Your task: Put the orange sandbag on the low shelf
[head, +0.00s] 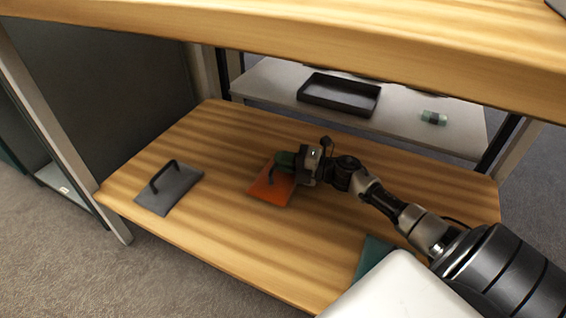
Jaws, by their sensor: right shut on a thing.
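The orange sandbag (268,191) is a flat pad with a dark handle, in the middle of the low wooden shelf (225,235) in the head view. It appears to lie on the shelf surface. My right gripper (288,163) reaches in from the right and is shut at the sandbag's handle, which it partly hides. My left gripper does not show.
A grey sandbag (170,190) with a black handle lies on the low shelf at left. A teal item (374,254) lies at its front right, partly hidden. Behind, a pale shelf (270,85) holds a black tray (340,93) and a small greenish object (433,118). A wooden top (300,35) overhangs.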

